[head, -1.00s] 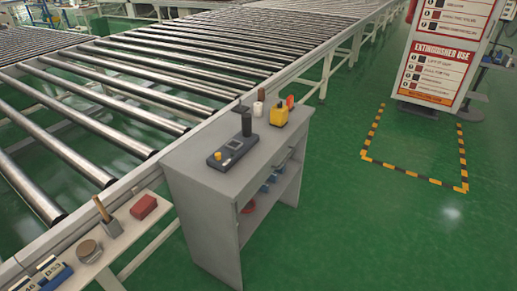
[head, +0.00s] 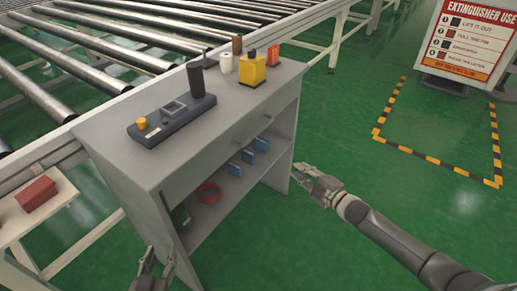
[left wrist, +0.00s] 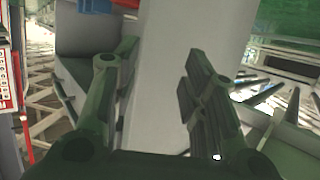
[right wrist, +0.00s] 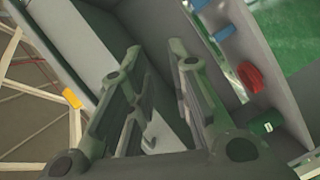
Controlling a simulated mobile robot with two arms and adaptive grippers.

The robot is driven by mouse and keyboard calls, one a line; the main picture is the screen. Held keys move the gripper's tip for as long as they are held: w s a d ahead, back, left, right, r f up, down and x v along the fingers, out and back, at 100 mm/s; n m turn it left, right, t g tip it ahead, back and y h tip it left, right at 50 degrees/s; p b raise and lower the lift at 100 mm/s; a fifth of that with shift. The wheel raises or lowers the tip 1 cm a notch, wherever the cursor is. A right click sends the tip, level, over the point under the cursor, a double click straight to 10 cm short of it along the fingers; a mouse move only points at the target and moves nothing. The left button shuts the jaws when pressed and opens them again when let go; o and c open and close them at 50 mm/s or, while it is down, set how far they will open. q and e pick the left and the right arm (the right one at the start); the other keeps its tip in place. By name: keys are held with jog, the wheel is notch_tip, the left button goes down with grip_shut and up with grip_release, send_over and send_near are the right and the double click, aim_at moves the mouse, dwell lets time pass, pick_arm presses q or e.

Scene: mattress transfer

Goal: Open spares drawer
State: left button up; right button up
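The grey cabinet (head: 130,160) stands beside the roller conveyor. My right gripper (head: 299,172) is just off the cabinet's right front edge, below drawer height, apart from the handle. Its fingers are open and empty in the right wrist view (right wrist: 155,52). My left gripper (head: 160,252) is low by the cabinet's left front corner. Its fingers are open in the left wrist view (left wrist: 150,68), with a grey panel beyond them. The spares are hidden.
On the cabinet top are a dark control box (head: 172,122), a black cylinder (head: 195,80), a yellow block (head: 252,70) and an orange item (head: 273,56). The shelf holds a red ring (head: 208,192) and blue parts (head: 248,156).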

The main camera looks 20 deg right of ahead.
notch_tip(320, 180, up, 6)
jog(key=a+n+y+b, duration=0.3)
jog(key=n, duration=0.1)
jog(key=n+y+b, duration=0.3)
jog(key=n+y, duration=0.1)
jog(key=n, duration=0.1)
send_near(259, 130)
pick_arm(q)
jog(key=s+r+t+h+b, duration=0.1)
jog(key=r+t, duration=0.3)
jog(key=r, duration=0.7)
jog(key=s+r+t+h+b, duration=0.1)
jog(key=r+t, duration=0.4)
jog(key=r, duration=0.7)
jog(key=shift+s+d+r+t+h, duration=0.25)
jog(key=shift+s+h, duration=0.35)
jog(key=shift+s, duration=0.75)
pick_arm(e)
jog(key=shift+f+x, duration=0.15)
jog(key=shift+x, duration=2.35)
jog(key=shift+f+x, duration=0.15)
jog(key=shift+x, duration=2.35)
pick_arm(q)
jog(key=shift+a, duration=0.1)
pick_arm(e)
jog(key=shift+a, duration=0.1)
grip_shut()
